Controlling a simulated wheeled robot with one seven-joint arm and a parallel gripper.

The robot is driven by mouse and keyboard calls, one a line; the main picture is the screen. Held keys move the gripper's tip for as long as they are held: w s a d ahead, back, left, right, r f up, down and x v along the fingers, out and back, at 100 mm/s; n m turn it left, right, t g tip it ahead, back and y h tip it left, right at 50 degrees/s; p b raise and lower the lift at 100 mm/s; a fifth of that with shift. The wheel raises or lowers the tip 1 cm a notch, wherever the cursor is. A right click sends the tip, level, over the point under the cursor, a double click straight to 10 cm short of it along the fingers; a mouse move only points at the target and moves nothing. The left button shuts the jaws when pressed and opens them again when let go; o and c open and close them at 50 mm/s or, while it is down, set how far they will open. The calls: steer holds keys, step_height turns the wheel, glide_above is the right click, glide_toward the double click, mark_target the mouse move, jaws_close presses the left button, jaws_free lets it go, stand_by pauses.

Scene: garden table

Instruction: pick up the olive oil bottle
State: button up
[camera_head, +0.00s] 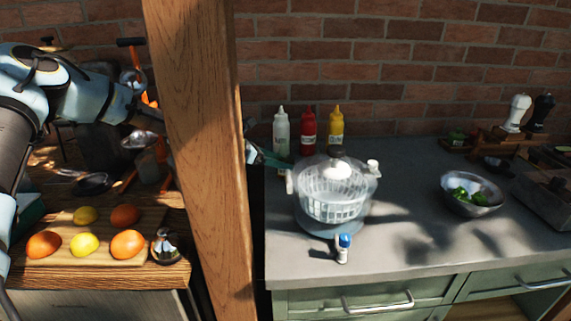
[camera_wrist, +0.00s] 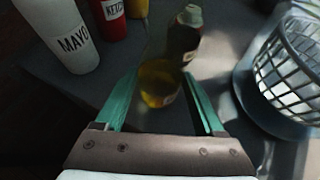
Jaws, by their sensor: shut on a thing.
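The olive oil bottle (camera_wrist: 160,84), with yellow oil showing through clear glass, is between the two teal fingers of my gripper (camera_wrist: 160,76) in the wrist view. My gripper is shut on it. A dark band and a pale-topped part show above the yellow in that view; I cannot tell whether they belong to the same bottle. In the head view my gripper (camera_head: 266,157) shows just right of the wooden post, behind the salad spinner. I cannot make out the bottle there.
The salad spinner (camera_head: 333,195) stands close by on the grey counter (camera_head: 410,255). Mayo (camera_head: 281,135), ketchup (camera_head: 308,133) and mustard (camera_head: 336,128) bottles stand behind my gripper. The wooden post (camera_head: 205,160) hides part of my arm. A bowl of greens (camera_head: 472,207) is further right.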

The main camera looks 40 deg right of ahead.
jaws_close()
stand_by(0.3)
steer(key=shift+r, duration=0.2)
